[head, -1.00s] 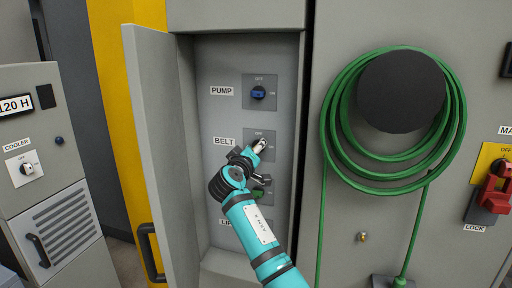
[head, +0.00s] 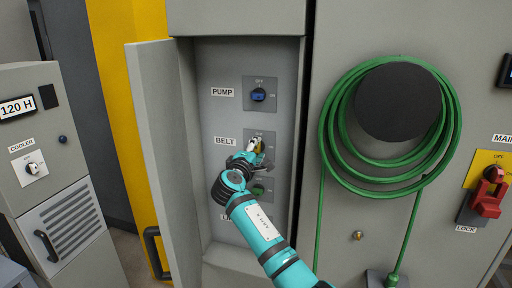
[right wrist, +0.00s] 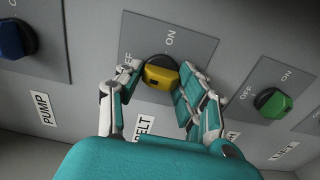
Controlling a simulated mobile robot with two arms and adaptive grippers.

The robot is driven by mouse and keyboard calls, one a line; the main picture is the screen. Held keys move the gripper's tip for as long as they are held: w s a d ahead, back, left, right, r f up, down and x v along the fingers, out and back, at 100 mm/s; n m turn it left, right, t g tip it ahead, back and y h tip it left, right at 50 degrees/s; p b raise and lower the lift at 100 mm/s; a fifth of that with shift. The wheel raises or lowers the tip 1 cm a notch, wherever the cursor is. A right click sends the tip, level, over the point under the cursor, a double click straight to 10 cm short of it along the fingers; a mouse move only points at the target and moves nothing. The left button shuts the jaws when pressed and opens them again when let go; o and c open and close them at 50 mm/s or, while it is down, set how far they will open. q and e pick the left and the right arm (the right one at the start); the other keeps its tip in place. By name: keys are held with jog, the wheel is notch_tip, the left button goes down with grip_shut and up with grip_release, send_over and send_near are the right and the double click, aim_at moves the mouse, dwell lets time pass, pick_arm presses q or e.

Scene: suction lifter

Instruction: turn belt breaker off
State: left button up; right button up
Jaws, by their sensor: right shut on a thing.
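The belt breaker is a yellow knob (right wrist: 161,74) on a grey plate, between my right gripper's two fingers in the right wrist view. Its "BELT" label (head: 225,141) is to its left in the head view. My right gripper (head: 255,150) is shut on this knob, with one finger on each side. In the right wrist view the gripper (right wrist: 160,82) partly covers the OFF mark, while the ON mark is clear. I cannot tell exactly which mark the knob points to. My left gripper is not in view.
The blue pump knob (head: 258,95) is above, and a green knob (right wrist: 273,103) is on the other side. The open cabinet door (head: 155,150) stands at the left. A green hose coil (head: 335,130) hangs at the right, beside a red lockable switch (head: 488,200).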

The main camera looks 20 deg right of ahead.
dwell(0.6)
jog(key=o, duration=1.1)
jog(key=shift+w+a, duration=0.1)
jog(key=shift+o, duration=0.2)
jog(key=v, duration=1.2)
